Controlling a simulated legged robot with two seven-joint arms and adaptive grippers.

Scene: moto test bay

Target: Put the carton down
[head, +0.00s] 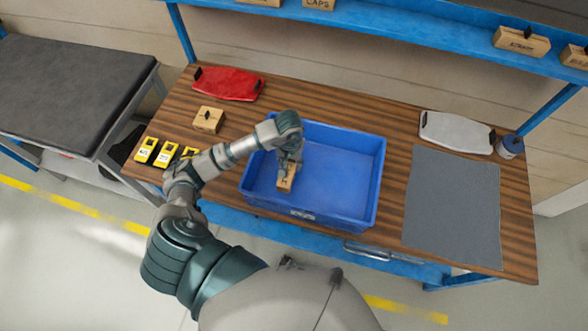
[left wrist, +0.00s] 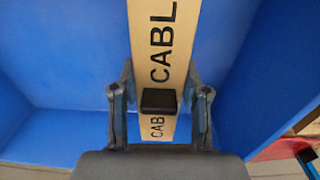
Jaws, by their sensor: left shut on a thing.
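My left gripper (head: 288,166) is over the left part of the blue bin (head: 358,216). It is shut on a small tan carton (head: 287,179) by the black block on its top. In the left wrist view the carton (left wrist: 165,40) shows the letters "CABL" between the fingers of my gripper (left wrist: 160,98), with blue bin walls (left wrist: 55,60) around it. I cannot tell whether the carton touches the bin floor. My right gripper is not in view.
The bin stands on a wooden workbench (head: 395,165). A shelf (head: 420,35) hangs behind. The bin's right part is empty.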

